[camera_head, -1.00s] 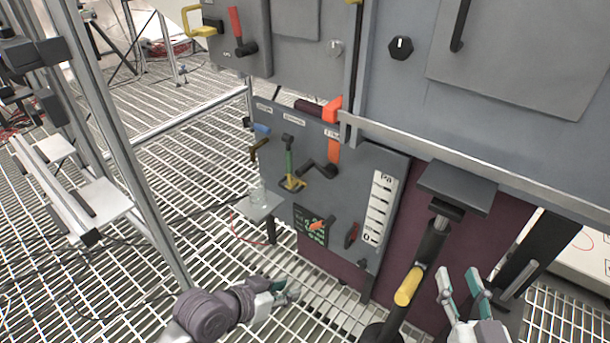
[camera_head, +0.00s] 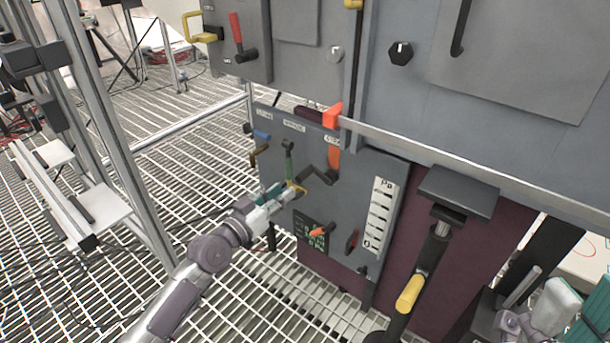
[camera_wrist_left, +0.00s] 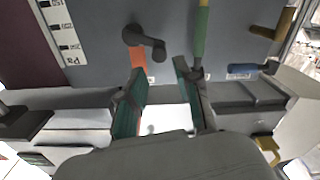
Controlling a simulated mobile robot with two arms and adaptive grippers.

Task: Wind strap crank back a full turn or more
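The strap crank (camera_head: 318,174) is a dark crank arm at the lower end of an orange strap (camera_head: 334,158) on the grey panel. In the left wrist view the crank (camera_wrist_left: 146,42) is just beyond the fingertips, with the strap (camera_wrist_left: 138,58) partly behind a finger. My left gripper (camera_head: 286,191) is in front of the panel, left of and slightly below the crank. In the left wrist view my left gripper (camera_wrist_left: 160,68) is open, its teal-padded fingers apart with nothing between them. My right gripper (camera_head: 566,312) is partly visible at the bottom right corner; its fingertips are unclear.
A green-and-yellow lever (camera_head: 288,158) stands close left of the crank, beside my left fingers. A blue handle (camera_head: 262,135), a brass handle (camera_head: 258,153), and a small orange-handled switch (camera_head: 318,231) are also on the panel. A yellow-gripped post (camera_head: 410,290) stands right.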

